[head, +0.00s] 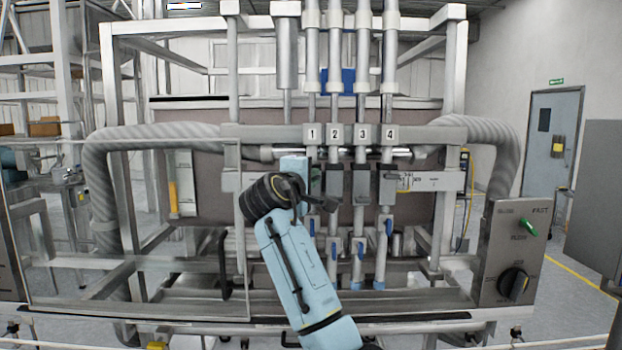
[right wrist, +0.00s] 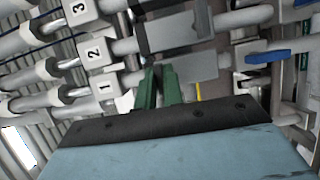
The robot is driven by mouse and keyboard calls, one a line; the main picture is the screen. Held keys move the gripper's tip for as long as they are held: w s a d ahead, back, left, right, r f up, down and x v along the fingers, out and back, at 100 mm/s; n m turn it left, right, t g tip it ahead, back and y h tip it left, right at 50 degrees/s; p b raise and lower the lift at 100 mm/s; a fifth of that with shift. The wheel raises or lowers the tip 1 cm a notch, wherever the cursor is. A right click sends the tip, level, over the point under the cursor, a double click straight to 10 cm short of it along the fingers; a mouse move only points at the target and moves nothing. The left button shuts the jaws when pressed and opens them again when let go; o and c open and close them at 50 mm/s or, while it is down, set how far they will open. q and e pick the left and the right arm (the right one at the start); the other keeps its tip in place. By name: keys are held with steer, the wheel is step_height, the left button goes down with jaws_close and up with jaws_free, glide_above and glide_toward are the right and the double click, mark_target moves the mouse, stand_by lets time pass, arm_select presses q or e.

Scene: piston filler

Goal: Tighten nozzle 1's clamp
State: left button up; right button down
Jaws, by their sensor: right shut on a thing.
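Nozzle 1 carries the number plate 1 (head: 312,133), leftmost of the row in the head view; the plate also shows in the right wrist view (right wrist: 105,87). My right gripper (right wrist: 160,88) has its green fingers at nozzle 1, just below that plate, shut on nozzle 1's clamp. The clamp's grey block (right wrist: 197,68) shows beside the fingers in the right wrist view; the part between the fingers is mostly hidden. In the head view my right wrist covers much of this clamp. My left gripper is not in view.
Nozzle 2's clamp (head: 333,180) stands close to the right of my gripper, with further clamps beyond. Blue valve levers (head: 389,227) sit below. A control box (head: 515,250) with a green switch and black knob is at the right. A clear guard panel (head: 130,250) is at the left.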

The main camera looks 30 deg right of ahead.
steer(key=c, duration=1.5)
jaws_free()
steer(key=b+v, duration=0.3)
steer(key=v, duration=1)
steer(key=shift+s+a+b, duration=0.2)
steer(key=shift+b, duration=0.15)
